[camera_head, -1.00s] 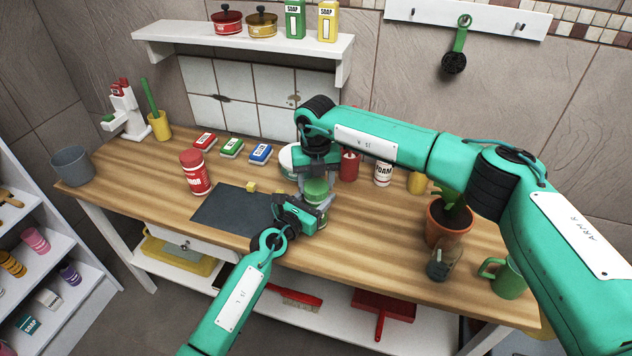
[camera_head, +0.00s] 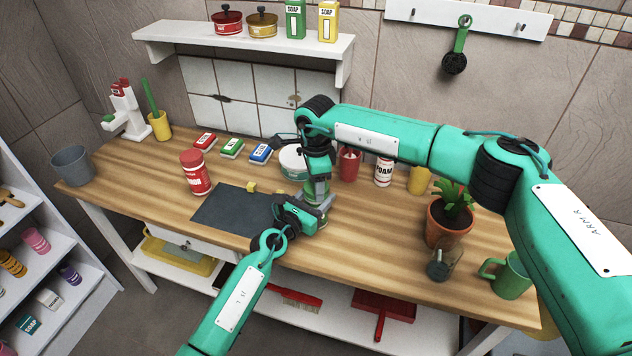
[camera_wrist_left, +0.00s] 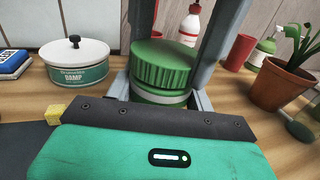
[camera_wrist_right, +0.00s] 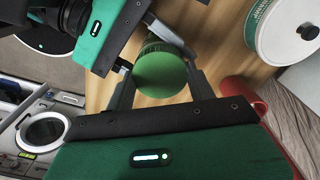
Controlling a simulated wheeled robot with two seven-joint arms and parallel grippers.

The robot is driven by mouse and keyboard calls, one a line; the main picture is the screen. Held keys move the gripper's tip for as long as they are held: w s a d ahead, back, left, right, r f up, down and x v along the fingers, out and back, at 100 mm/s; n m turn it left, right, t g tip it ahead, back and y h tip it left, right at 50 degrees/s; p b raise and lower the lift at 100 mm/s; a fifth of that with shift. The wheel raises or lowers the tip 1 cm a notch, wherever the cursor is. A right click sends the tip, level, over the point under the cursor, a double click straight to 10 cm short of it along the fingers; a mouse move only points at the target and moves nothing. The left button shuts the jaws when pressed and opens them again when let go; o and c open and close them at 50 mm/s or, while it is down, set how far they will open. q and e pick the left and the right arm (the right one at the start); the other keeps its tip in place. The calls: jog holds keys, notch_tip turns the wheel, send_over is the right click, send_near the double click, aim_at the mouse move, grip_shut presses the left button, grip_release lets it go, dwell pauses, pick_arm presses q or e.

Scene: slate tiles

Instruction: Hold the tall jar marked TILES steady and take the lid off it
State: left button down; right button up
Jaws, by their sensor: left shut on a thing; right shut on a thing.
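The jar (camera_wrist_left: 160,98) is green with a pale band, upright on the bench. Its green ridged lid (camera_wrist_left: 163,66) sits directly above the band, with no clear gap; the lid's round top shows in the right wrist view (camera_wrist_right: 160,74). My left gripper (camera_head: 318,207) is shut on the jar's body from the front, below the lid. My right gripper (camera_head: 318,186) comes from above and is shut on the lid, one finger on each side. The two grippers hide most of the jar in the head view. The TILES marking is not visible.
A white and green tin (camera_wrist_left: 75,62) stands close behind the jar, with a red container (camera_head: 349,165) to its right. A dark mat (camera_head: 230,210) lies left of the jar. A potted plant (camera_head: 448,222) and green mug (camera_head: 510,276) stand right.

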jog(key=n, duration=1.2)
jog(key=shift+n, duration=0.4)
jog(key=n, duration=0.3)
jog(key=shift+r+n, duration=0.1)
jog(key=shift+n, duration=0.3)
jog(key=shift+r, duration=0.15)
jog(key=shift+r, duration=0.95)
